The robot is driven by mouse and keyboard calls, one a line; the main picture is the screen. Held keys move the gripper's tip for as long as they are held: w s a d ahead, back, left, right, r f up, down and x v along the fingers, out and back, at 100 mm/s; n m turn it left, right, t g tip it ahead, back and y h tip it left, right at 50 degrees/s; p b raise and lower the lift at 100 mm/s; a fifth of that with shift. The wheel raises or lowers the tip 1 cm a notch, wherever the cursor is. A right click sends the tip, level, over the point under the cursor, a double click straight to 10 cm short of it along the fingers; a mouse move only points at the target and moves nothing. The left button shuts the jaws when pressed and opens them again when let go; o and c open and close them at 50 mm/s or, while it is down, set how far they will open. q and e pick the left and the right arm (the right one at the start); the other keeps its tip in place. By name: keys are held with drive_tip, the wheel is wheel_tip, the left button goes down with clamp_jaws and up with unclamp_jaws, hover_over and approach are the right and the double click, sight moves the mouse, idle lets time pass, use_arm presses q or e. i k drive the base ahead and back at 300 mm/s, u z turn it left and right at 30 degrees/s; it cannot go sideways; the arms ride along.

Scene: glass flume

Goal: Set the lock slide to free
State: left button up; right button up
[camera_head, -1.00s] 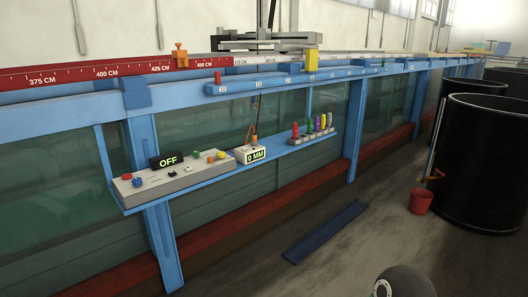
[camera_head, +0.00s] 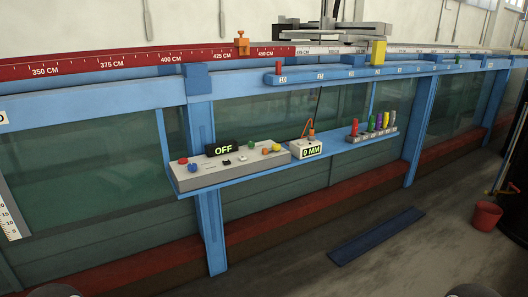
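No part is clearly marked as the lock slide, and I cannot tell which one it is. A grey control panel (camera_head: 215,174) with coloured buttons and an OFF display (camera_head: 223,149) sits on the blue shelf of the flume. An orange clamp-like piece (camera_head: 241,44) stands on the red scale rail. Beyond it, a dark carriage (camera_head: 345,32) rests on the rails, with a yellow block (camera_head: 378,53) at its near side. A small red piece (camera_head: 278,68) stands on the blue bar. Neither gripper shows; only dark rounded parts of me appear at the bottom edge.
A small box reading 0 MM (camera_head: 308,149) and a rack of coloured pegs (camera_head: 371,133) share the shelf. A blue plank (camera_head: 376,236) lies on the floor ahead. A red bucket (camera_head: 487,215) stands at the right. The floor between looks clear.

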sight(265, 151)
drive_tip(key=z, duration=0.65)
drive_tip(key=k, duration=0.65)
drive_tip(key=z, duration=0.9)
drive_tip(key=k, duration=0.65)
drive_tip(key=z, duration=0.45)
drive_tip(key=i, duration=0.95)
drive_tip(key=u, duration=0.75)
drive_tip(key=i, duration=1.45)
drive_tip(key=u, duration=1.05)
drive_tip(key=i, duration=1.3)
drive_tip(key=u, duration=1.15)
drive_tip(key=i, duration=0.6)
drive_tip(key=u, duration=0.35)
drive_tip(key=k, duration=0.35)
drive_tip(key=u, duration=0.05)
